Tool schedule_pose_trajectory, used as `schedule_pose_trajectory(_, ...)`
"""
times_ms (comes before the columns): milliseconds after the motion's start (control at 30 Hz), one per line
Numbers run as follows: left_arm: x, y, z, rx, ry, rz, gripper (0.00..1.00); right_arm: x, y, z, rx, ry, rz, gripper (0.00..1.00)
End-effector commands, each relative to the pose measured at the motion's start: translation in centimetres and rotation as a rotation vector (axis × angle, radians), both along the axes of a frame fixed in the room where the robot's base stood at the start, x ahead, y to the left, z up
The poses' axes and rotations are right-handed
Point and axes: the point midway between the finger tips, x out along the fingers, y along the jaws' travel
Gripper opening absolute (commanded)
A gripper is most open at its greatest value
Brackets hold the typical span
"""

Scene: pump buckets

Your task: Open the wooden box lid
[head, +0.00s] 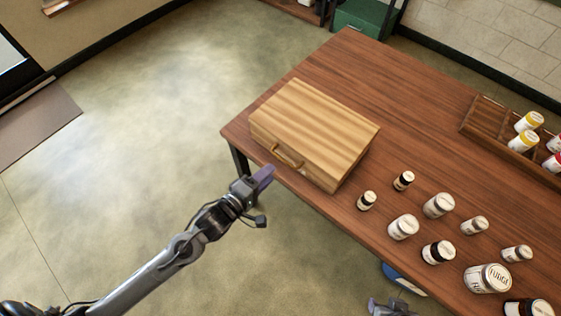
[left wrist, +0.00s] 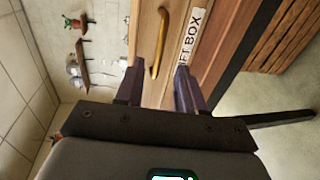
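The wooden box (head: 315,125) sits on the left end of the table with its striped lid shut. A brass handle (head: 287,157) is on its front side. In the left wrist view the handle (left wrist: 158,42) stands ahead of the fingers, beside a label whose visible letters read "FT BOX" (left wrist: 190,38). My left gripper (head: 266,174) is just in front of the box near the handle, apart from it as far as I can tell. Its fingers are spread with nothing between them in the left wrist view (left wrist: 158,88). Part of my right gripper (head: 392,308) shows at the bottom edge; its fingers are unclear.
The brown table (head: 400,100) has several jars and bottles (head: 438,205) right of the box. A wooden rack (head: 490,118) with yellow-capped and red containers stands at the far right. The table behind the box is clear.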

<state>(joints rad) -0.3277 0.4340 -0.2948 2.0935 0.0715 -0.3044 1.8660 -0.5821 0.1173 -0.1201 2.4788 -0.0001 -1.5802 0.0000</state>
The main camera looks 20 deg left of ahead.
Motion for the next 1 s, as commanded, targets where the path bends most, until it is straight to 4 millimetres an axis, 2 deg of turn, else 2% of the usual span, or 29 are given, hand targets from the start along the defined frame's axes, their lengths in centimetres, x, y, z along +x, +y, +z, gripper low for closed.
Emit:
schedule_pose_trajectory(200,3.3,-1.0,-0.7,0.001,-0.001,0.000,0.38,0.0,-0.1,-0.4,-0.002,-0.001,0.001,0.43)
schedule_pose_trajectory(400,5.3,-1.7,-1.2,0.000,-0.001,0.000,0.38,0.1,-0.1,-0.6,-0.005,-0.002,0.004,0.43)
schedule_pose_trajectory(600,6.2,-1.9,-1.3,0.000,0.000,0.000,0.38,0.1,-0.1,-0.6,-0.005,-0.003,0.004,0.43)
schedule_pose_trajectory(867,6.2,-2.0,-1.4,0.000,0.000,0.000,0.38,0.1,-0.1,-0.6,-0.005,-0.003,0.004,0.43)
schedule_pose_trajectory(1000,6.2,-2.0,-1.4,0.000,0.000,0.000,0.20,0.1,-0.1,-0.6,-0.004,-0.004,0.003,0.43)
